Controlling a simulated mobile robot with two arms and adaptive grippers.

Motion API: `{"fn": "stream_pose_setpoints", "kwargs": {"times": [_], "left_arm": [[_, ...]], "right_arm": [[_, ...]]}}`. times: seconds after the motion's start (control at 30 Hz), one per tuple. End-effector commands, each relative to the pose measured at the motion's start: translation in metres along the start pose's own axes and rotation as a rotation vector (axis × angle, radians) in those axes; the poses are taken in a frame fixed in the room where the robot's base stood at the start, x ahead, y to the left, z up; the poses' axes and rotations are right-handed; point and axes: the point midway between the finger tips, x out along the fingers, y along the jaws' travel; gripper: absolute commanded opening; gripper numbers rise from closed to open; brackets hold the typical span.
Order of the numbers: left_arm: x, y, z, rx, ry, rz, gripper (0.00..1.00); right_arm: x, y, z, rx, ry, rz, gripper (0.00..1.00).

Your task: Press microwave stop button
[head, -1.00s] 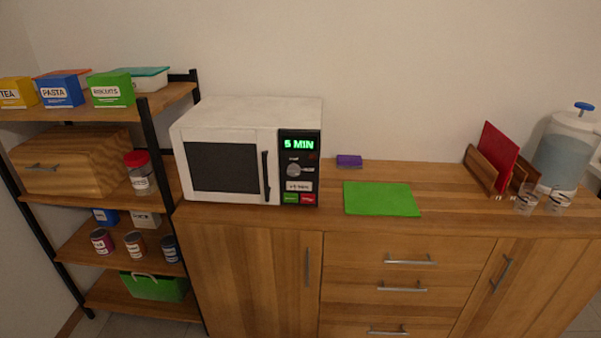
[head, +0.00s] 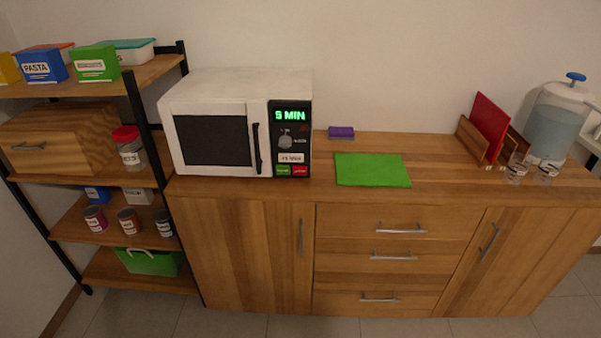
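The white microwave (head: 240,83) stands on the left end of the wooden counter. Its door is shut, with a dark window and a black upright handle. The display (head: 290,115) reads "5 MIN" in green. Below it are a round knob (head: 287,141) and a pale button (head: 291,158). At the bottom of the panel a green button (head: 283,170) sits on the left and the red stop button (head: 300,170) on the right; their lettering is too small to read. Neither of my grippers shows in the head view.
A purple sponge-like block (head: 341,132) and a green mat (head: 372,169) lie right of the microwave. A rack with a red board (head: 490,126), glasses and a water dispenser (head: 556,118) stand at the right end. An open shelf (head: 135,108) with food containers stands at the left.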

Motion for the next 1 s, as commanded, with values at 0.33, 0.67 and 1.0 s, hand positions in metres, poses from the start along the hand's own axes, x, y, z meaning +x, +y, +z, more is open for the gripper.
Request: {"fn": "stream_pose_setpoints", "kwargs": {"times": [0.33, 0.67, 1.0], "left_arm": [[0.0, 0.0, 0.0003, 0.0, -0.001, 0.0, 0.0], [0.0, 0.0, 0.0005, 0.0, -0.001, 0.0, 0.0], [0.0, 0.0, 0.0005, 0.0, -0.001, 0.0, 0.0]], "right_arm": [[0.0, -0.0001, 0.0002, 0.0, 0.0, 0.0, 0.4], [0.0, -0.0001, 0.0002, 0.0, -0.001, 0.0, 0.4], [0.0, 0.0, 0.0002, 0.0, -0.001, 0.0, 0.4]]}}
